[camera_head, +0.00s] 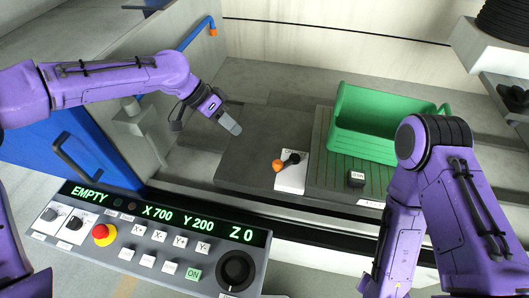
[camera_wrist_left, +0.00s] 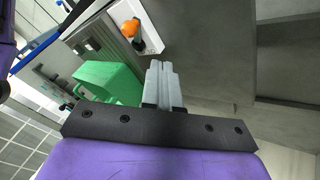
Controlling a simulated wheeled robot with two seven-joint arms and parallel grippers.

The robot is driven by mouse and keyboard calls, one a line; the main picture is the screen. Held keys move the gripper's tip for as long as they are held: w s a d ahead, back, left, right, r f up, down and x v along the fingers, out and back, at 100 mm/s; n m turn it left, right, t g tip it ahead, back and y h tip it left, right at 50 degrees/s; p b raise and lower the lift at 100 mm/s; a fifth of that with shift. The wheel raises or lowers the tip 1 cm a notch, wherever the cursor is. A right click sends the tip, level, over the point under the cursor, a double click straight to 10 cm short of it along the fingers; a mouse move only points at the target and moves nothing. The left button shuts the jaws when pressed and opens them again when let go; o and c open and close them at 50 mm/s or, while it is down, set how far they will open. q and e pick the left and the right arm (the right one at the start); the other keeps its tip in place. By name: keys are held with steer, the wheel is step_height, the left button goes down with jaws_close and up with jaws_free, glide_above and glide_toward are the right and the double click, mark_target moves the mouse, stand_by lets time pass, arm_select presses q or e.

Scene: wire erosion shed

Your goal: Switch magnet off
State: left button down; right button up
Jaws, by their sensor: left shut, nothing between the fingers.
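The magnet's lever has a black arm and an orange knob (camera_head: 277,165), which points left from its pivot. It sits on a white plate (camera_head: 291,182) at the left part of the ribbed magnet bed (camera_head: 330,190). My left gripper (camera_head: 232,126) is shut and empty, above the dark grey slab to the upper left of the knob and apart from it. In the left wrist view its closed fingers (camera_wrist_left: 160,70) show, with the orange knob (camera_wrist_left: 131,28) and white plate (camera_wrist_left: 153,41) up and left of them. My right arm shows at the right, but its gripper is not in view.
A green bin (camera_head: 375,120) stands on the bed behind the lever. A control panel (camera_head: 150,240) reading EMPTY, with a red button (camera_head: 103,234), stands at the front left.

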arm_select(q)
steer(key=p, duration=0.2)
glide_toward(287, 160)
steer(key=a+f, duration=0.1)
steer(key=a, duration=0.1)
steer(key=w+a+f, duration=0.1)
steer(key=a, duration=0.1)
steer(key=shift+w+f, duration=0.15)
steer(key=shift+f, duration=0.25)
steer(key=s+d+p, duration=0.2)
steer(key=d, duration=0.1)
steer(key=shift+f, duration=0.35)
steer(key=shift+s+d+f, duration=0.1)
steer(key=shift+s+d, duration=0.2)
steer(key=shift+s, duration=0.1)
steer(key=shift+w+f, duration=0.1)
